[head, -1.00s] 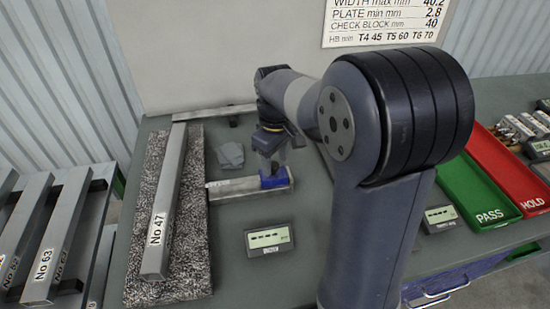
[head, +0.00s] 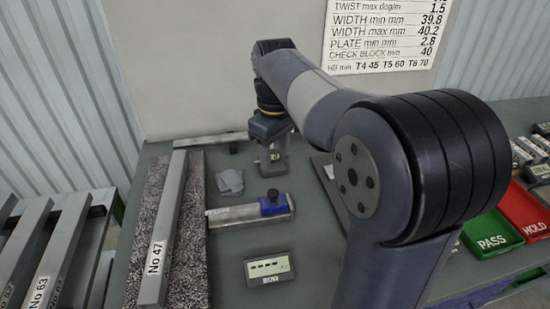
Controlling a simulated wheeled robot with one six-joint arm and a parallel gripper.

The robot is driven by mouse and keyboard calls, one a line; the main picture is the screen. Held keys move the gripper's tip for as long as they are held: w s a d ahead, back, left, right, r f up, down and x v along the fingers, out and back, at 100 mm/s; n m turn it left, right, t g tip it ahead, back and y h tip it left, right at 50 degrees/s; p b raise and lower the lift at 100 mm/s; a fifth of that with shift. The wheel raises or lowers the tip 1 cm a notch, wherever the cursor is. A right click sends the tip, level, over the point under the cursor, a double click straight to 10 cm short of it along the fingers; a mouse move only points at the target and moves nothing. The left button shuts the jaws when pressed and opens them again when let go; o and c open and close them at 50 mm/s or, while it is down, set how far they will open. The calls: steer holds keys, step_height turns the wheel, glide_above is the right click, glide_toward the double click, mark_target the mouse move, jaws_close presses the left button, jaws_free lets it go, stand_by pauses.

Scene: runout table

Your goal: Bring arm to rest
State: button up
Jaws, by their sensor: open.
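My arm rises from the bottom right of the head view and bends over the table (head: 228,264). My gripper (head: 272,168) hangs fingers-down above the back middle of the table, behind the caliper-like gauge with a blue slide (head: 273,205). The gripper is open and apart from the gauge, and I see nothing held in it. A small part with a green-lit face shows by the fingers. My upper arm hides part of the table to the right.
A grey cloth (head: 230,182) and a display unit (head: 268,267) lie nearby. Green PASS (head: 490,242) and red HOLD (head: 527,212) trays stand right. More bars (head: 60,245) lie left; a spec board (head: 385,35) hangs behind.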

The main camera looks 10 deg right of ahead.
mark_target(275, 192)
steer(key=shift+f, duration=0.1)
step_height(275, 192, down, 11)
steer(key=shift+f, duration=0.1)
steer(key=a, duration=0.3)
steer(key=shift+w+r+b, duration=0.1)
steer(key=shift+r+b, duration=0.1)
steer(key=shift+b, duration=0.1)
steer(key=shift+a, duration=0.65)
